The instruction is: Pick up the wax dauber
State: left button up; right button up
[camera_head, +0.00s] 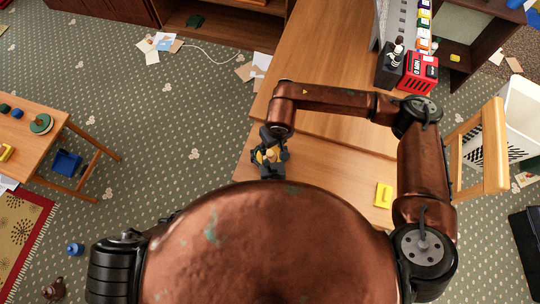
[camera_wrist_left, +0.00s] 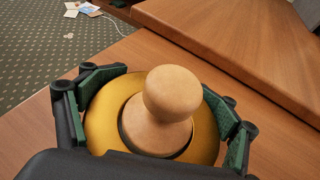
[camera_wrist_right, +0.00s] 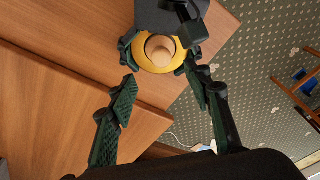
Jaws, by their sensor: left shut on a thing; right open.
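The wax dauber, a round wooden knob on a yellow disc-shaped base, shows large in the left wrist view (camera_wrist_left: 170,105). My left gripper (camera_wrist_left: 165,120) is shut on its yellow base, with one green-padded finger at each side. In the right wrist view the dauber (camera_wrist_right: 159,50) is at the top, held by my left gripper. My right gripper (camera_wrist_right: 160,78) is open, its fingers reaching toward the dauber from either side; I cannot tell whether they touch it. In the head view both grippers crowd around the dauber (camera_head: 270,154), partly hiding it, above the wooden table's left edge.
The wooden table (camera_head: 335,170) has a yellow block (camera_head: 383,194) at right and a red box (camera_head: 418,72) at the back. A wooden frame (camera_head: 480,155) stands to the right. A small table (camera_head: 50,140) stands at left. Papers lie on the carpet.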

aim_at(270, 152)
jog(key=f, duration=0.3)
jog(key=w+f, duration=0.1)
jog(key=f, duration=0.2)
jog(key=a+f, duration=0.1)
jog(key=f, duration=0.3)
jog(key=shift+w, duration=0.2)
jog(key=shift+c, duration=0.4)
jog(key=shift+r, duration=0.1)
grip_shut()
notch_tip(270, 152, up, 10)
dwell(0.4)
